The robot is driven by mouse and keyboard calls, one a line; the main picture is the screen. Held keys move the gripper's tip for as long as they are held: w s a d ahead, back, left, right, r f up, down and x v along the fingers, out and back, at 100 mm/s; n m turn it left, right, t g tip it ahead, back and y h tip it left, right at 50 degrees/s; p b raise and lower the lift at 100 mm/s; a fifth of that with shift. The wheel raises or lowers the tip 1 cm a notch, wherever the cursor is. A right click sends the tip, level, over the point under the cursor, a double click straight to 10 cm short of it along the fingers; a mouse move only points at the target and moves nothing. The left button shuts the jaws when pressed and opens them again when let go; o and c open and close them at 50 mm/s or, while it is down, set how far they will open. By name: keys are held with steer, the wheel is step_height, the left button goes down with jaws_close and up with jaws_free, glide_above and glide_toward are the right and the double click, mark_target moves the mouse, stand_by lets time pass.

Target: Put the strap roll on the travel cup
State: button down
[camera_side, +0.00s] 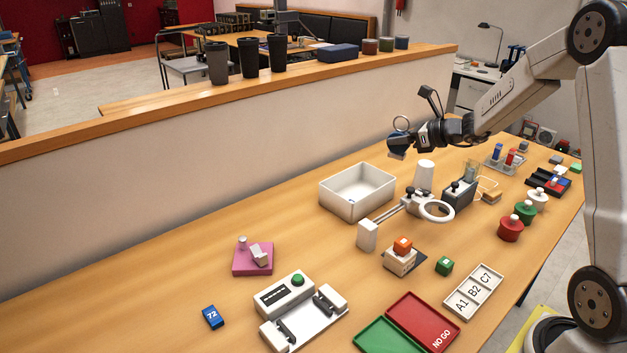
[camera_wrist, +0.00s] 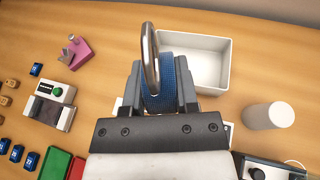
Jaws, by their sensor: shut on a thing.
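The strap roll (camera_wrist: 168,78) is a blue woven roll with a metal ring standing up from it. My gripper (camera_wrist: 160,88) is shut on it, with one finger on each side. A plain white tapered cylinder (camera_side: 425,175) stands on the table below my gripper, also visible in the wrist view (camera_wrist: 268,117).
An open white bin (camera_side: 357,192) stands left of the cylinder. A ring-lens stand (camera_side: 436,211) is in front. A pink block (camera_side: 252,259), a white device with a green button (camera_side: 284,296) and red and green trays (camera_side: 423,322) occupy the front. The table's left end is clear.

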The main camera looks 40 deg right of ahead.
steer(key=s+d+r+m+h, duration=0.1)
steer(key=s+d+h, duration=0.1)
steer(key=s+d, duration=0.2)
steer(key=s+d+r+m+h, duration=0.1)
steer(key=s+d, duration=0.3)
steer(key=d, duration=0.6)
steer(key=shift+s+r+m+t+h, duration=0.15)
steer(key=shift+r+m+t+h, duration=0.15)
steer(key=shift+m+h, duration=0.35)
steer(key=shift+f, duration=0.1)
glide_above(426, 163)
steer(key=shift+s+f, duration=0.15)
steer(key=shift+f, duration=2.2)
steer(key=shift+s+f, duration=0.1)
steer(key=shift+f, duration=2.2)
steer(key=shift+w+d+f, duration=0.1)
steer(key=shift+w+f, duration=0.15)
steer(key=shift+f, duration=1.55)
steer(key=shift+f, duration=0.2)
